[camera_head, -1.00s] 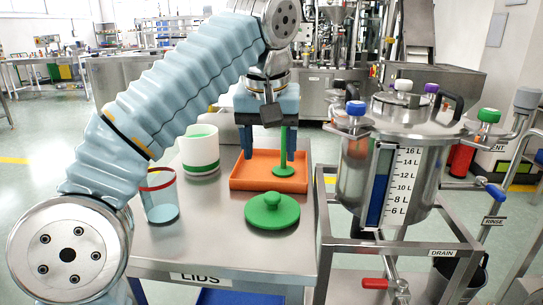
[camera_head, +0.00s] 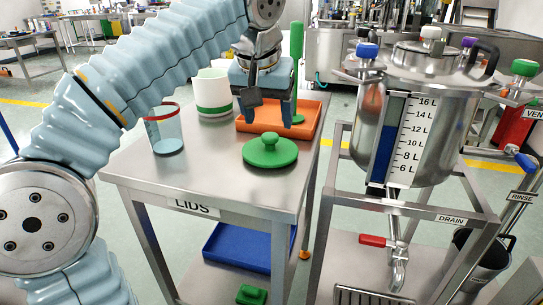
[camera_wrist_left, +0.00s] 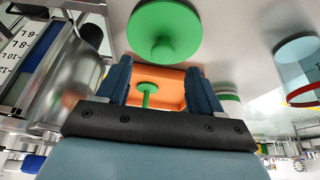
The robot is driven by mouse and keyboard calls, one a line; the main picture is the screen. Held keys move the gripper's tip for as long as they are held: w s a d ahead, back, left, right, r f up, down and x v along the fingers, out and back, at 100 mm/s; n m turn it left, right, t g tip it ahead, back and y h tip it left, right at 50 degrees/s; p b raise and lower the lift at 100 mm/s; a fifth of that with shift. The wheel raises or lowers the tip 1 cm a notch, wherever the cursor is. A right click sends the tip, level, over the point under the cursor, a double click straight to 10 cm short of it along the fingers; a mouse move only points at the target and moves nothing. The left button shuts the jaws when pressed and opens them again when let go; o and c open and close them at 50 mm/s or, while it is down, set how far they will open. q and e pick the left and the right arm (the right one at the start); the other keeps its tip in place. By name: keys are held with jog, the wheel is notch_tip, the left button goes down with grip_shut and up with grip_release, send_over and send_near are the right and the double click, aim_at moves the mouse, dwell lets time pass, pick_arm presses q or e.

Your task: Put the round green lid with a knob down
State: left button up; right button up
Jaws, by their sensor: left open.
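The round green lid with a knob (camera_head: 270,153) lies flat, knob up, on the steel table in front of the orange tray. In the left wrist view the lid (camera_wrist_left: 165,32) shows at the top, beyond the fingertips. My left gripper (camera_head: 269,117) is open and empty, fingers pointing down, just behind the lid and over the tray's front part. It is apart from the lid, and its fingers (camera_wrist_left: 158,70) also show spread in the left wrist view. My right gripper is not in view.
The orange tray (camera_head: 309,118) holds an upright green rod with a disc foot (camera_head: 297,55), close behind my gripper. A white container with a green band (camera_head: 213,92) and a clear red-rimmed cup (camera_head: 165,130) stand left. A steel tank (camera_head: 440,135) stands right. The table's front is clear.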

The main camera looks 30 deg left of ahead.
aim_at(270, 135)
pick_arm(q)
jog(key=x, duration=0.3)
jog(key=b+x, duration=0.1)
jog(key=x, duration=0.1)
jog(key=shift+w+a+f, duration=0.2)
jog(key=shift+a, duration=0.1)
jog(key=c, duration=1.2)
